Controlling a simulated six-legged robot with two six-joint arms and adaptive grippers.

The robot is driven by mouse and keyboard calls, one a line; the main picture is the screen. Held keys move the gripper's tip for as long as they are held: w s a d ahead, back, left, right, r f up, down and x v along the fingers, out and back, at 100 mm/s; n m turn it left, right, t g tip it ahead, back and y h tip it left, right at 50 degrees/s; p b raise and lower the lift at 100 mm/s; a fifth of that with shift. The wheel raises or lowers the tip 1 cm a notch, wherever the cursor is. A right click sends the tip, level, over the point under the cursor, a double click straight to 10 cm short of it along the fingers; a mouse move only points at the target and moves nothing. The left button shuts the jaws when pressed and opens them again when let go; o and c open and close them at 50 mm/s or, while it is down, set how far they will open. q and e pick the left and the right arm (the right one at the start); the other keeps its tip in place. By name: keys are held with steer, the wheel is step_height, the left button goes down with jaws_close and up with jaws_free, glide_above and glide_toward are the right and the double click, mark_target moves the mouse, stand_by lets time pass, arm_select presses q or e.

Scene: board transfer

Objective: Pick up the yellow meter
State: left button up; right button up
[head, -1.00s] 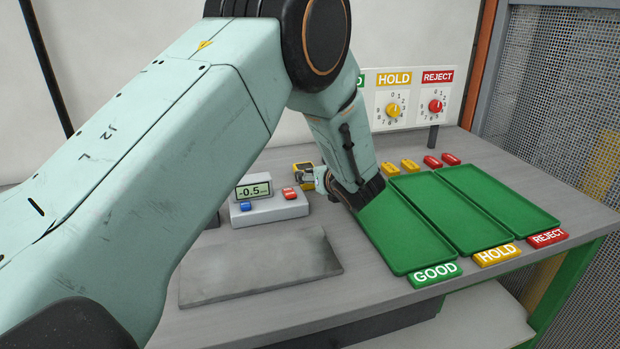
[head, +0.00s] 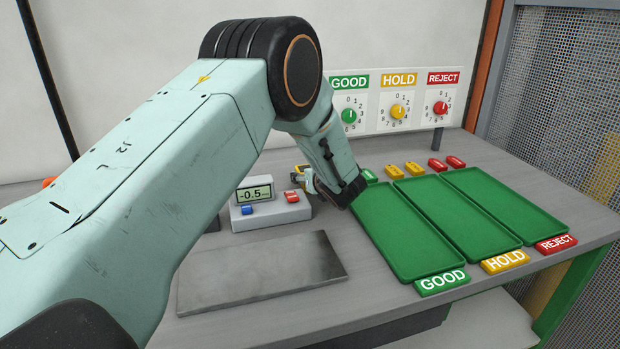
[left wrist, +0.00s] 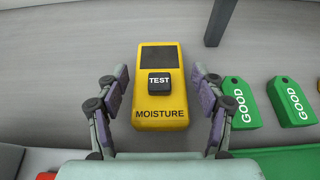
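The yellow meter (left wrist: 160,100) lies on the table in the left wrist view, with a dark screen, a black TEST button and the word MOISTURE. My left gripper (left wrist: 159,92) is open, with one finger on each side of the meter and a visible gap to both sides. In the head view a small part of the yellow meter (head: 303,169) shows behind my left gripper (head: 308,178), which mostly hides it. My right gripper is in neither view.
Green GOOD tags (left wrist: 240,102) lie right of the meter. Three empty green trays (head: 408,235) stand to the right. A grey device (head: 270,212) reading -0.5 and a grey plate (head: 260,273) are in front. A dial panel (head: 395,103) stands behind.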

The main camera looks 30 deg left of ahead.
arm_select(q)
steer(key=shift+d+r, duration=0.1)
steer(key=shift+d, duration=0.05)
steer(key=shift+c, duration=1.5)
steer(key=shift+a+f, duration=0.25)
steer(key=shift+a, duration=0.15)
steer(key=c, duration=0.3)
steer(key=shift+d, duration=0.2)
steer(key=c, duration=0.4)
